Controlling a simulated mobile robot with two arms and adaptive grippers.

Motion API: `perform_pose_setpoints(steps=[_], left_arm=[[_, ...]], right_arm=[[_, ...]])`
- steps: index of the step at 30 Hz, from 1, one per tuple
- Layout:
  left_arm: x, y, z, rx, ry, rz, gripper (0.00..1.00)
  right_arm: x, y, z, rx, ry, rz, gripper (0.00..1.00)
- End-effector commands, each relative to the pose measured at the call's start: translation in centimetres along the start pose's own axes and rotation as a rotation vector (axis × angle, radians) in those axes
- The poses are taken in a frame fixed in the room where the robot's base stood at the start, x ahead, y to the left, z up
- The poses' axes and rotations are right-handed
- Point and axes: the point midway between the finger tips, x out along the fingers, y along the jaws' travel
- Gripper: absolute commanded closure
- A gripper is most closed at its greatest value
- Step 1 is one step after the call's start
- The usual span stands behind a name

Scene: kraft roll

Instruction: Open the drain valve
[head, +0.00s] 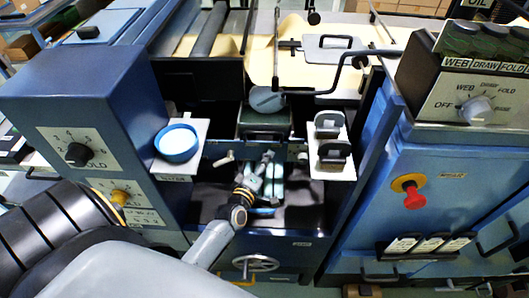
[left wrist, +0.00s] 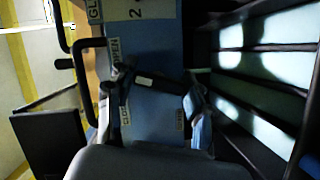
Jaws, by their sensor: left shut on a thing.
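My left gripper (head: 264,172) reaches down into the dark bay between the blue cabinets. In the left wrist view its fingers (left wrist: 158,95) are closed around a short dark lever (left wrist: 157,82), which looks like the drain valve's handle. The lever lies crosswise and slightly tilted in front of a blue panel (left wrist: 155,112). An OPEN label (left wrist: 115,50) is at its upper left and another label (left wrist: 125,115), seemingly CLOSE, at its lower left. The valve body is hidden by the fingers. In the head view the gripper covers the lever. My right gripper is in neither view.
A blue round cup (head: 177,143) sits on a shelf left of the bay. Black holders (head: 331,140) stand on the right shelf. A handwheel (head: 256,263) is below. A red knob (head: 413,196) is on the right cabinet. A black handle (left wrist: 86,75) stands beside the labels.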

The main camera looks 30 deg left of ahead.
Motion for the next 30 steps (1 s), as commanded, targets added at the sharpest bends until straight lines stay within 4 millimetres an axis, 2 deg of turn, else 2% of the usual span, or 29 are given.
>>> perform_pose_setpoints(steps=[1, 3, 12, 21, 30], left_arm=[[-0.1, 0.8, -0.2, 0.039, 0.0, -0.021, 0.8], [-0.1, 0.7, -0.2, 0.095, -0.001, -0.044, 0.8], [0.0, 0.4, -0.1, 0.296, 0.0, -0.125, 0.8], [0.0, 0.1, 0.0, 0.401, 0.0, -0.167, 0.8], [0.0, -0.1, 0.0, 0.426, 0.0, -0.176, 0.79]], right_arm=[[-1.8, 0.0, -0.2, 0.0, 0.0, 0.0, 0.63], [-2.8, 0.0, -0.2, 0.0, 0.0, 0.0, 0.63], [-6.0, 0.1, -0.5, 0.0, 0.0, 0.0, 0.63], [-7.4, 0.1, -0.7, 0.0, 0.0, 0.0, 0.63], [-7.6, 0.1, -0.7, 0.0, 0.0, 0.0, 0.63]])
